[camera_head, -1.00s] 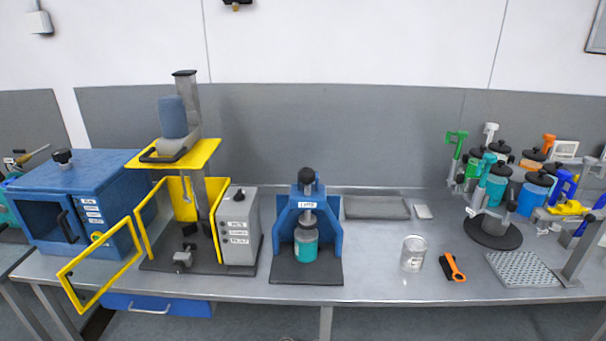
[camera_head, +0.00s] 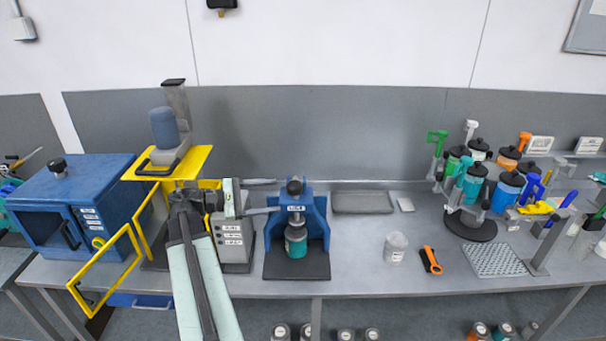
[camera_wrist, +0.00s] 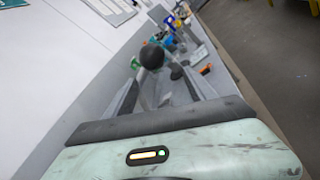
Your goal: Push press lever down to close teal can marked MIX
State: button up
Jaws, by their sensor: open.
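The blue press (camera_head: 317,225) stands at the middle of the bench. Its lever ends in a black round knob (camera_head: 294,187) at the top. The teal can (camera_head: 296,246) stands upright on the press base under the plunger; I cannot read a mark on it. My gripper (camera_head: 278,196) is open and empty just left of the knob, with its fingers pointing right towards it. In the wrist view the knob (camera_wrist: 152,57) shows beyond and between the fingertips (camera_wrist: 162,77). I cannot tell whether a fingertip touches the press.
A yellow-framed machine (camera_head: 180,163) and a blue oven (camera_head: 75,205) stand left of the press. A round rack (camera_head: 470,226) with coloured cans stands further right. The bench just right of the press is clear.

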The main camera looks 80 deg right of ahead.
aim_at(295, 184)
jog(key=s+d+r+g, duration=0.1)
jog(key=s+d+r, duration=0.1)
jog(key=s, duration=0.7)
jog(key=shift+s+d+y, duration=0.3)
jog(key=shift+s+d, duration=0.1)
jog(key=shift+d, duration=0.05)
grip_shut()
